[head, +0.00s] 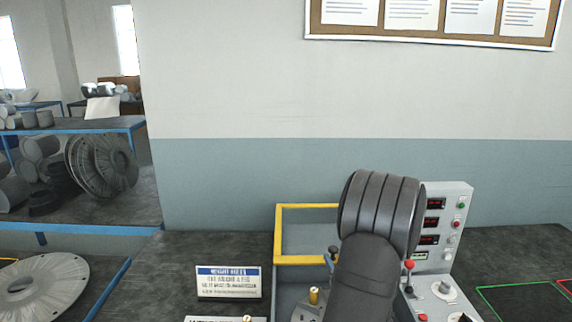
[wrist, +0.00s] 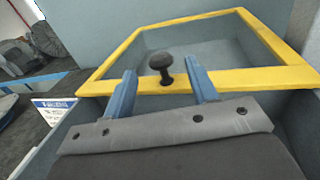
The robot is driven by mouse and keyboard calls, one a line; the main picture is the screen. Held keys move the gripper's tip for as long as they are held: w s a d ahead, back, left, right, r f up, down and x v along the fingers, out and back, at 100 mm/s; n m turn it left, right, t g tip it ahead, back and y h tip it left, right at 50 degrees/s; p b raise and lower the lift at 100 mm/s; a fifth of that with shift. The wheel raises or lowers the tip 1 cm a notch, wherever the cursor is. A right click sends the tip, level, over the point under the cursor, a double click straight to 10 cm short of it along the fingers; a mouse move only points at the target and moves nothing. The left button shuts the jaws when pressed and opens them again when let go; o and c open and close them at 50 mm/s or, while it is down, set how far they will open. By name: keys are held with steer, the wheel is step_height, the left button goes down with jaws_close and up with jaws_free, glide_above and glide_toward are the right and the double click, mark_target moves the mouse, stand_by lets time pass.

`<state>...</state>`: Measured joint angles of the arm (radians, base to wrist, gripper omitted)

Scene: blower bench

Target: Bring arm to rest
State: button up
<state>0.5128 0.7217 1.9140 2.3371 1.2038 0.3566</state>
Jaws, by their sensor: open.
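In the wrist view my gripper (wrist: 160,68) is open, with its two blue fingers spread apart. A dark round knob (wrist: 161,62) on a short stem shows between the fingertips, with a visible gap on each side. It stands at the near bar of a yellow-framed clear guard (wrist: 222,80). In the head view my dark arm covers the middle of the bench and hides most of my gripper.
A grey control panel (head: 456,215) with red displays and buttons stands right of my arm, with a red-knobbed lever (head: 409,266) near it. A white sign (head: 229,282) stands to the left. A large grey disc (head: 40,285) lies far left. A green outline (head: 525,287) marks clear bench at right.

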mark_target(331, 245)
steer(key=x, duration=0.7)
steer(key=shift+w, duration=0.15)
steer(key=v, duration=1.7)
steer(key=x, duration=1.7)
steer(key=shift+a, duration=0.1)
steer(key=a+v, duration=0.2)
steer(key=v, duration=0.9)
steer(key=s+a+v, duration=0.1)
steer(key=a+v, duration=0.2)
steer(key=v, duration=0.8)
steer(key=a+v, duration=0.2)
steer(key=v, duration=1)
steer(key=shift+s, duration=0.35)
steer(key=shift+a, duration=0.1)
